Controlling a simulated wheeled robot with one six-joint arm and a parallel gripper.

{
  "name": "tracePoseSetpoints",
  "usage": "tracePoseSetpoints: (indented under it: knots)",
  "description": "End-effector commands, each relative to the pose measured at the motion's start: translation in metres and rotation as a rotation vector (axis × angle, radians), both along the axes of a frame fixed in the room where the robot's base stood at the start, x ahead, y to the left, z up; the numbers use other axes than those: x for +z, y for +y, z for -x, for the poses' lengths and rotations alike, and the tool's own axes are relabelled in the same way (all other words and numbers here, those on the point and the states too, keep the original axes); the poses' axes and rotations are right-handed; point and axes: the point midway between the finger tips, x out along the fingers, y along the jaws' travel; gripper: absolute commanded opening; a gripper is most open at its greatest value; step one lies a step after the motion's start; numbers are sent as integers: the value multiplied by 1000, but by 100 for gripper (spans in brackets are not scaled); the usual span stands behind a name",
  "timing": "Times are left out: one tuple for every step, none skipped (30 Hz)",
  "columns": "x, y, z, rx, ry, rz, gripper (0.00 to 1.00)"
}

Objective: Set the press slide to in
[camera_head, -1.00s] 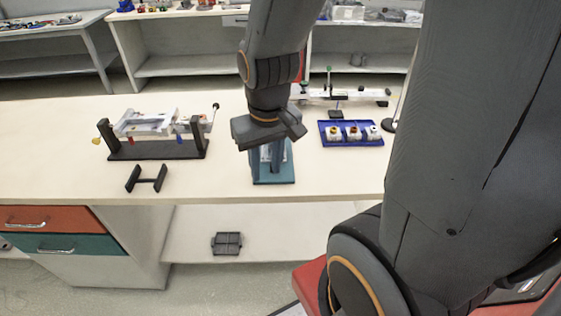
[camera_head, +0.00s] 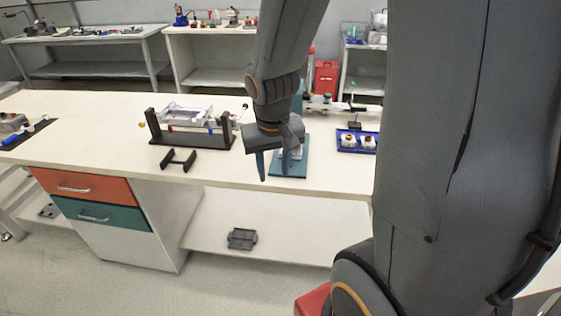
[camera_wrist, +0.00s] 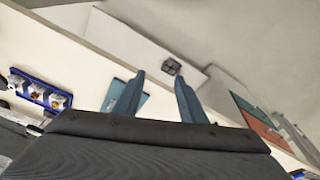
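A teal-based device, which looks like the press (camera_head: 289,171), stands near the front edge of the bench. My gripper and wrist cover most of it in the head view, so its slide and the slide's setting cannot be made out. My gripper (camera_head: 276,160) points down in front of it and slightly to its left in the picture. In the wrist view my gripper (camera_wrist: 160,77) has its two blue fingers well apart with nothing between them. The teal base (camera_wrist: 115,95) shows beside the left finger there. Contact is not visible.
A black-framed fixture (camera_head: 190,137) and a small black H-shaped stand (camera_head: 178,160) are on the bench to the left. A blue tray (camera_head: 357,141) with white pieces lies to the right. Orange (camera_head: 88,186) and teal (camera_head: 103,215) drawers are below.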

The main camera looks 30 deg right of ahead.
Motion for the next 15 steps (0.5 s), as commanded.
tracePoseSetpoints:
  knots:
    - [-12,-19,-24,-66,-23,13,38]
    - [-16,-29,-38,-104,-40,20,38]
    - [-21,-42,-54,-153,-65,28,38]
    - [-25,-52,-66,-188,-82,31,38]
    - [-29,-61,-77,-220,-99,35,38]
    - [-33,-72,-90,-260,-120,37,38]
    - [-36,-80,-99,-286,-134,38,38]
    - [-39,-86,-106,-310,-147,38,38]
    - [-42,-94,-115,-336,-163,38,38]
    - [-44,-98,-120,-353,-171,38,38]
    - [-45,-102,-124,-367,-180,37,38]
    - [-48,-106,-128,-379,-187,35,38]
    - [-49,-108,-131,-387,-191,34,38]
    - [-51,-110,-133,-392,-195,34,38]
    - [-54,-111,-135,-396,-196,35,38]
